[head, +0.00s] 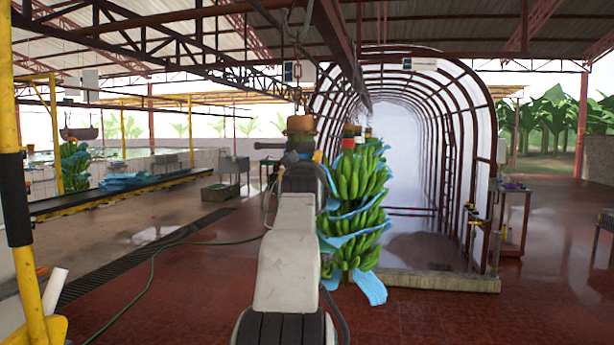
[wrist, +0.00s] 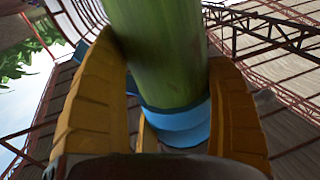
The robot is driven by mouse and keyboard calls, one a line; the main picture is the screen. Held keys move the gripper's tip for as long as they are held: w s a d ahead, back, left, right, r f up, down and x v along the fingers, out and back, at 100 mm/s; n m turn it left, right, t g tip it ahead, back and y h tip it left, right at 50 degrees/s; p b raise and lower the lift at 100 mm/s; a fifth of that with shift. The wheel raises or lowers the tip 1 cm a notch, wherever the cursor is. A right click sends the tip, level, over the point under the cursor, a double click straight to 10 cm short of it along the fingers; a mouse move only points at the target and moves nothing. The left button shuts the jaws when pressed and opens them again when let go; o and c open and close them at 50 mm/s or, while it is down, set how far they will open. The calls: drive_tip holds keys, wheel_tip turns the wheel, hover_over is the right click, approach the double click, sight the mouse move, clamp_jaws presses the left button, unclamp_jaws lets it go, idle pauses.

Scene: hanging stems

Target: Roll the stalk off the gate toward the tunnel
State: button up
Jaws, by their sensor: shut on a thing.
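A hanging banana bunch (head: 352,205) with green fruit and blue sheets between its hands hangs just right of my arm, in front of the tunnel (head: 470,130). In the wrist view the thick green stalk (wrist: 158,50) runs between the yellow fingers of my gripper (wrist: 165,110), with a blue band (wrist: 180,126) around it. The gripper is shut on the stalk. A chain (head: 297,85) hangs from the overhead rail above my arm. I cannot make out the gate.
The overhead rail (head: 335,40) leads toward the arched tunnel. A low concrete curb (head: 440,282) edges the tunnel's mouth. A green hose (head: 160,255) lies across the red floor. A yellow post (head: 22,230) stands close at left, and a small table (head: 515,210) stands at right.

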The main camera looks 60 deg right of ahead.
idle(0.3)
drive_tip(key=o, duration=1.2)
drive_tip(key=shift+w, duration=0.1)
drive_tip(key=v, duration=1.2)
